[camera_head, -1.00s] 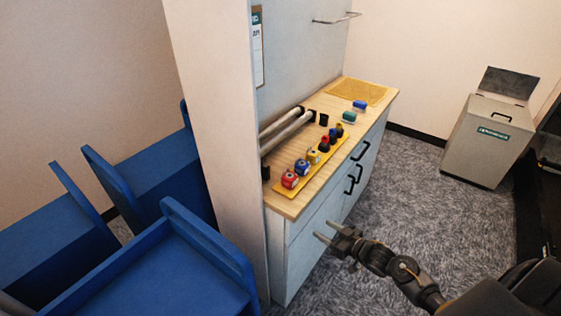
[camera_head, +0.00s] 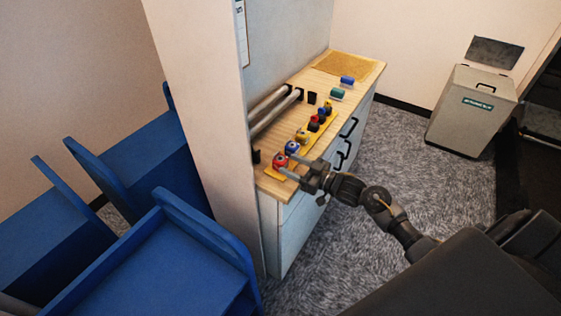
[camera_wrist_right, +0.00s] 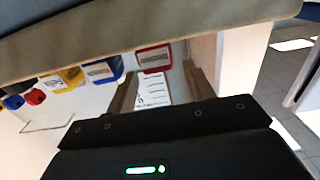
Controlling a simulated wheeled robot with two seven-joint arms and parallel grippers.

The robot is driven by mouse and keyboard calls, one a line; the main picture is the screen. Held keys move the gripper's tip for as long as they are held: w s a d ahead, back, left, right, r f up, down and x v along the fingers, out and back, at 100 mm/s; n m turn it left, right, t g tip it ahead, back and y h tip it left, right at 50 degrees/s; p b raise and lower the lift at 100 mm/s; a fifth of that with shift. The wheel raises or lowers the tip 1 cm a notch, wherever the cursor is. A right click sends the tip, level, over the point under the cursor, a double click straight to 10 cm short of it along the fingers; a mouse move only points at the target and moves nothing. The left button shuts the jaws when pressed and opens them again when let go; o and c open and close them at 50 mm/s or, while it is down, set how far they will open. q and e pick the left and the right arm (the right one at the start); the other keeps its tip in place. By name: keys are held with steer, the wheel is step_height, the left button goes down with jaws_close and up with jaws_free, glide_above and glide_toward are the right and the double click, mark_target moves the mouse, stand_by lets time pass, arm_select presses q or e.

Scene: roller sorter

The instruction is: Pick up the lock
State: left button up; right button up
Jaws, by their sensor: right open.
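Several padlocks stand in a row on a yellow strip (camera_head: 313,139) on the wooden counter. At the near end are a red lock (camera_head: 280,160), a blue lock (camera_head: 292,148) and a yellow lock (camera_head: 302,136). My right gripper (camera_head: 292,166) is open and empty at the counter's front edge, close to the red and blue locks. In the right wrist view the red lock (camera_wrist_right: 154,57) appears beyond the spread fingers, with the blue lock (camera_wrist_right: 105,73) and yellow lock (camera_wrist_right: 67,79) to its left. I see no contact. My left gripper is out of view.
Darker red and blue items (camera_head: 322,112) stand farther along the strip. Rollers (camera_head: 275,112) lie behind the row, by the wall panel. Black handles (camera_head: 348,128) protrude from the cabinet front. Blue carts (camera_head: 160,255) stand left, a grey bin (camera_head: 472,112) right; carpet between is clear.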

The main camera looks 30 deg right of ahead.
mark_target(280, 158)
steer(key=shift+w+a+r+p, duration=0.15)
steer(key=shift+w+r+p, duration=0.1)
steer(key=shift+w+p, duration=0.1)
steer(key=p+x, duration=0.1)
steer(key=x, duration=0.2)
steer(key=shift+w+a, duration=0.1)
steer(key=shift+w, duration=0.2)
steer(key=shift+w+a+f, duration=0.1)
steer(key=shift+w+a, duration=0.1)
steer(key=shift+w, duration=0.15)
steer(key=shift+s, duration=0.1)
steer(key=c, duration=0.8)
